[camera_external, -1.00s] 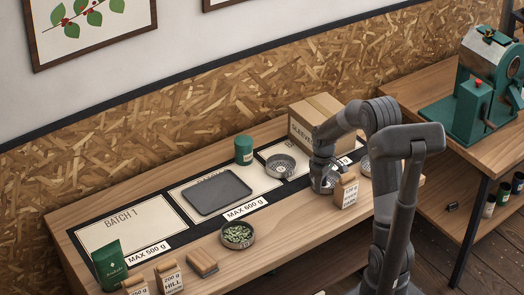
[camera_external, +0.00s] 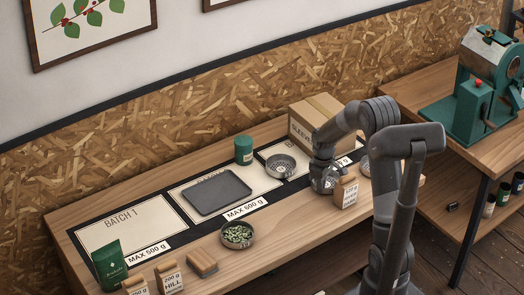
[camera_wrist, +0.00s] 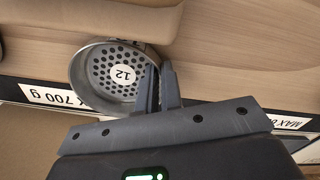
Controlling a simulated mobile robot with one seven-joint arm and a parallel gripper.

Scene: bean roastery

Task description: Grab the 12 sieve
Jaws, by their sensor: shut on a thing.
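The 12 sieve (camera_wrist: 121,76) is a round metal pan with a perforated floor and a white "12" label, seen in the wrist view. My gripper (camera_wrist: 158,75) is shut on its rim, on the right side in that view. In the external view my gripper (camera_external: 324,172) points down at the bench's right part, and the sieve (camera_external: 322,186) is partly hidden below it. The sieve looks empty. I cannot tell whether it rests on the bench or is slightly raised.
A kraft bag (camera_external: 346,191) stands close beside my gripper. A second sieve (camera_external: 281,167) lies to the left. A cardboard box (camera_external: 315,119) stands behind.

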